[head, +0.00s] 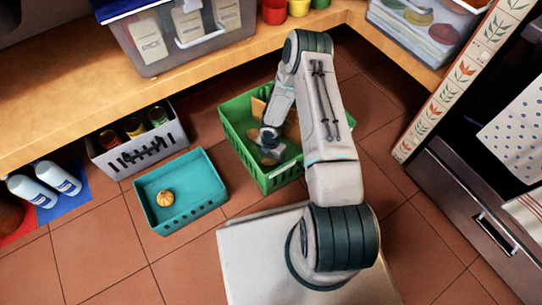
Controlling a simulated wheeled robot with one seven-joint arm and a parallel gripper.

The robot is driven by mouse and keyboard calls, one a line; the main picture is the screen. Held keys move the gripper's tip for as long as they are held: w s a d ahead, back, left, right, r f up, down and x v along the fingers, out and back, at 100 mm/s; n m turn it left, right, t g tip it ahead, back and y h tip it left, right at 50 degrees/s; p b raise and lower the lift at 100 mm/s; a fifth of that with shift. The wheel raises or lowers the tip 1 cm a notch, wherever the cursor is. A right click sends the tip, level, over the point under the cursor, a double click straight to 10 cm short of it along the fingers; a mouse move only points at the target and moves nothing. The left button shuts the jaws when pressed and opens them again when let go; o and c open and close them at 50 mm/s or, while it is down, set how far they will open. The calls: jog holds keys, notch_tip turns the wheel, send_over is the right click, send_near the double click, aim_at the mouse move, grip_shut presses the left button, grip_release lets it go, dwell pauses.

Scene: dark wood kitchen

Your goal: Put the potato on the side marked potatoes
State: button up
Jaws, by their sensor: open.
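A green crate (226,137) stands on the tiled floor at the middle of the head view. My gripper (269,147) reaches down into it and is open. Brown, rounded shapes (266,158) lie in the crate close by the fingers; they may be potatoes, but they are too small and too covered to tell apart. I cannot tell whether the fingers touch one. A tan, board-like piece (258,106) shows at the crate's back. A pale label (286,173) is on the front wall; its writing is not readable. My arm hides the crate's right part.
White bottles (58,178) stand far left. A wooden shelf (80,115) runs behind; an oven (462,205) is at right.

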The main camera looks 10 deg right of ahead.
jog(key=shift+r, duration=0.15)
jog(key=s+d+r+m+h+p, duration=0.1)
jog(key=d+r+m+p, duration=0.35)
jog(key=r, duration=1.45)
jog(key=s+r+m+h+p, duration=0.15)
jog(key=r+m, duration=0.55)
jog(key=r, duration=1.2)
jog(key=s+a+r+m+y, duration=0.1)
jog(key=s+a+r+m, duration=0.1)
jog(key=s+r+m, duration=0.5)
jog(key=s+a+r+m+t+y, duration=0.1)
jog(key=s+a+r+m, duration=0.1)
jog(key=s+r+m, duration=0.5)
jog(key=s+r, duration=0.3)
jog(key=s, duration=0.1)
jog(key=shift+a+y+b, duration=0.3)
jog(key=shift+a+y, duration=0.05)
